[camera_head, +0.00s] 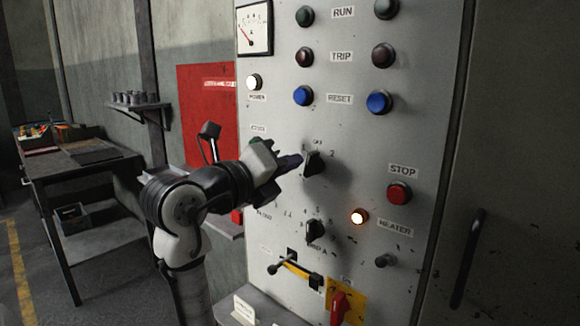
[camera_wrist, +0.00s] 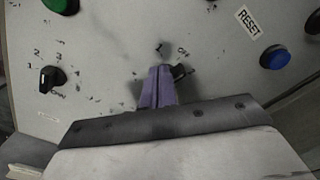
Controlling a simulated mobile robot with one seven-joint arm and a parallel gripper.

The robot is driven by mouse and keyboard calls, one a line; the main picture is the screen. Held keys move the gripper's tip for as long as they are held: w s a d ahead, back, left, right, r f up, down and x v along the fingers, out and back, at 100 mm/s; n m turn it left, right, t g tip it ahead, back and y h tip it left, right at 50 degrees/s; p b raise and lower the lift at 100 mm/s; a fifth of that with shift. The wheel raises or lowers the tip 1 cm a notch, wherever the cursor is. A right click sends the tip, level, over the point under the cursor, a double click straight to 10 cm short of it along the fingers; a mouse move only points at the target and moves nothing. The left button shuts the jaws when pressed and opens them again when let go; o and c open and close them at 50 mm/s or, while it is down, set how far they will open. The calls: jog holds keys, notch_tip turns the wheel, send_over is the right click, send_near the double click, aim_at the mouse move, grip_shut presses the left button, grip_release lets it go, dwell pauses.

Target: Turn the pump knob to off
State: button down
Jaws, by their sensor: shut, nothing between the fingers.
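A black rotary knob (camera_head: 315,163) sits on the grey control panel, with marks 1, OFF and 2 around its top. It is the only knob I see with an OFF mark; no pump label is readable. My gripper (camera_head: 297,160) is shut and empty, its fingertips just left of this knob. In the wrist view the purple fingers (camera_wrist: 157,88) are together in front of the panel and hide part of the dark knob (camera_wrist: 181,72). The OFF mark shows just above it. I cannot tell whether the fingers touch the knob or exactly where its pointer stands.
A second black knob (camera_head: 315,230) with several numbers sits below. The red STOP button (camera_head: 398,194) and lit heater lamp (camera_head: 359,217) are to the right. Blue reset buttons (camera_head: 303,96) are above. A red switch (camera_head: 340,307) and a lever (camera_head: 291,264) are low on the panel.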

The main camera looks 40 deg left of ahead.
jog(key=s+b, duration=0.2)
jog(key=s, duration=0.6)
jog(key=shift+a, duration=0.4)
jog(key=shift+a+r, duration=0.1)
